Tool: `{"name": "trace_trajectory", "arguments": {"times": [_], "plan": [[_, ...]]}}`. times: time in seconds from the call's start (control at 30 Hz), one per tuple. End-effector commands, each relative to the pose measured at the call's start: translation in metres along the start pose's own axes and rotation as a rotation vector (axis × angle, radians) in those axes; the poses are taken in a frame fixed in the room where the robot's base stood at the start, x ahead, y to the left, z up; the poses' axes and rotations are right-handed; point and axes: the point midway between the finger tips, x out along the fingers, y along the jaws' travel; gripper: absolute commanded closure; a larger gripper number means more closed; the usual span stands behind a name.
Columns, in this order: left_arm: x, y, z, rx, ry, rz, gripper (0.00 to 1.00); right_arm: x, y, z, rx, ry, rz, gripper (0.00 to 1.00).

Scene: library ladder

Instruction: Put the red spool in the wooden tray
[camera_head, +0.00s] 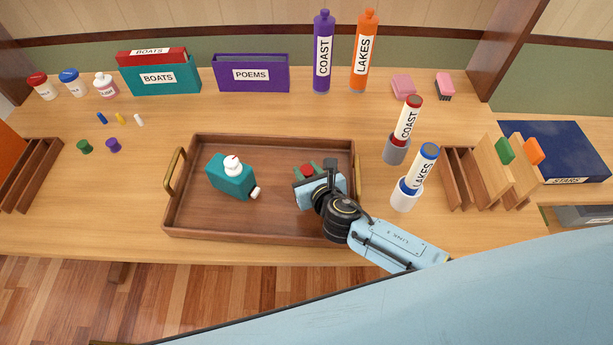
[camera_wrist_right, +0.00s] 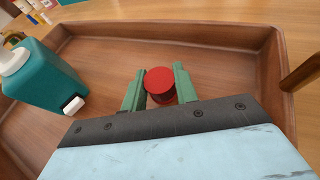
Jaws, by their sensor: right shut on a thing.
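The red spool (camera_wrist_right: 160,82) is between the green fingers of my right gripper (camera_wrist_right: 158,90) in the right wrist view. In the head view the red spool (camera_head: 307,169) shows only in part, behind my right gripper (camera_head: 309,171). The gripper is shut on it, over the right half of the wooden tray (camera_head: 269,138). Whether the spool touches the tray floor I cannot tell. A teal bottle (camera_head: 228,179) with a white cap is in the left half of the tray, also seen in the right wrist view (camera_wrist_right: 42,75). My left gripper is not in view.
A grey cup (camera_head: 396,152) and a white cup (camera_head: 404,201) with labelled tubes stand right of the tray. Green (camera_head: 84,146) and purple (camera_head: 113,145) spools lie to its left. Wooden racks stand at both sides. Bottles and book boxes line the back.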

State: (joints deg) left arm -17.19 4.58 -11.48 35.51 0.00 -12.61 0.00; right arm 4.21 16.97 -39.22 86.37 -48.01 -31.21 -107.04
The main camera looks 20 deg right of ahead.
Motion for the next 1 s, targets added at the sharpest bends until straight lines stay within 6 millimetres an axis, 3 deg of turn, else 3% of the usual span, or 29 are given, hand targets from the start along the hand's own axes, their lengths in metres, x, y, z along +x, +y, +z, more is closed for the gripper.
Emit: {"name": "trace_trajectory", "arguments": {"times": [0.07,0.43,0.47,0.6,1.0], "plan": [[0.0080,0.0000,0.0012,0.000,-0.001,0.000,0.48,0.0046,0.0002,-0.0118,0.000,0.001,0.000,0.92],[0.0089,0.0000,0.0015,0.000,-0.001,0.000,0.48,0.0057,0.0000,-0.0141,0.000,0.000,0.000,0.92],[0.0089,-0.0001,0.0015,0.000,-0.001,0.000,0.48,0.0058,0.0000,-0.0143,0.000,0.000,0.000,0.70],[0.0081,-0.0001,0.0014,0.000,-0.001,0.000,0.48,0.0054,0.0001,-0.0133,0.000,0.000,0.000,0.51],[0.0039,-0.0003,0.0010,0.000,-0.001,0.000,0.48,0.0012,0.0000,-0.0090,-0.001,0.001,0.000,0.49]]}}
